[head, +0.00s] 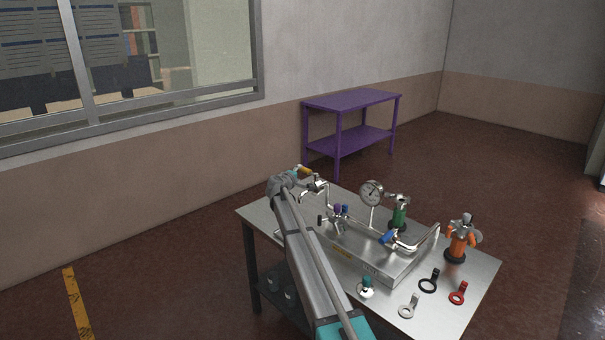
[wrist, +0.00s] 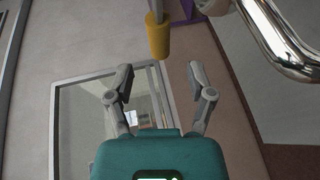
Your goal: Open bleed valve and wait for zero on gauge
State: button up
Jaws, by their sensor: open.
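My gripper (wrist: 159,75) is open and empty in the wrist view, its two fingers spread wide. A yellow-orange handle (wrist: 158,36) on a thin metal stem is beyond the fingertips, apart from them. An orange-yellow handle also shows in the head view (head: 304,171), near the end of my arm. I cannot tell for sure that it is the bleed valve. The round white-faced gauge (head: 371,192) stands on the pipework; its reading is too small to make out. In the head view my wrist hides most of my gripper.
A chrome pipe (wrist: 284,40) bends close by at upper right in the wrist view. The metal table (head: 477,296) also holds blue-handled (head: 388,236) pipework, a green fitting (head: 399,216), an orange fitting (head: 460,242) and loose rings. A purple table (head: 350,99) stands behind.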

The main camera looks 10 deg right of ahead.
aim_at(303, 171)
jog(key=b+x, duration=0.1)
jog(key=x, duration=0.5)
jog(key=shift+w+d+f, duration=0.1)
jog(key=shift+w+d, duration=0.1)
grip_shut()
dwell(0.3)
